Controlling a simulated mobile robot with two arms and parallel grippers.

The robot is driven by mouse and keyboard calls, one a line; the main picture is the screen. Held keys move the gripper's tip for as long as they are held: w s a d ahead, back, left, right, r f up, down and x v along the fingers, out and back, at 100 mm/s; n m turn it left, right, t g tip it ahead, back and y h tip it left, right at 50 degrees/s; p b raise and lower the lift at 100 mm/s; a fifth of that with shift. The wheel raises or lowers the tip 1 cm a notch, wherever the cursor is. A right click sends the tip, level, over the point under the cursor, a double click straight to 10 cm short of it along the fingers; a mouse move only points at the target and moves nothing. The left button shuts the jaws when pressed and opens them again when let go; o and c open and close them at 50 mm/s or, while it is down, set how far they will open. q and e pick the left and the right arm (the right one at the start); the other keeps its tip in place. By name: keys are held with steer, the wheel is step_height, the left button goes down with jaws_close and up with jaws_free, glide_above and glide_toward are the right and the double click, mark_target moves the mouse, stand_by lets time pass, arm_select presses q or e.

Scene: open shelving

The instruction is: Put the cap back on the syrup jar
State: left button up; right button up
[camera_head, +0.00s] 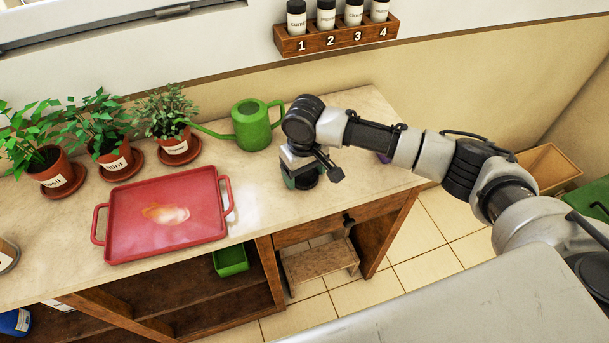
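My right gripper (302,180) points down at the counter, near its front edge and in front of the green watering can. The wrist above it hides most of it, and I cannot tell whether its fingers are apart or hold something. A jar (6,258) with a pale label is cut off by the left edge; I cannot tell if it is the syrup jar. A small purple thing (385,157) shows partly behind my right arm; I cannot tell what it is. No cap can be made out clearly. My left gripper is not in view.
A red tray (121,243) with a pale patch on it lies mid-counter. Potted herbs (110,160) and a green watering can (251,126) stand behind. A numbered spice rack (337,37) hangs on the wall. A wooden stool (320,264) stands below.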

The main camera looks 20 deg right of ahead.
mark_target(306, 176)
steer(key=c, duration=0.5)
steer(key=shift+r, duration=0.5)
step_height(306, 176, up, 4)
steer(key=shift+s+d+f, duration=0.1)
steer(key=shift+s+f, duration=0.05)
steer(key=shift+f, duration=0.1)
steer(key=s+d+r, duration=0.1)
steer(key=s+r, duration=0.1)
steer(key=s, duration=0.1)
steer(key=s+d+r, duration=0.2)
steer(key=s, duration=0.2)
steer(key=s+d+r, duration=0.1)
steer(key=s+r, duration=0.1)
steer(key=s, duration=0.1)
steer(key=shift+s+d+r, duration=0.15)
steer(key=shift+s+r, duration=0.1)
steer(key=shift+r, duration=0.05)
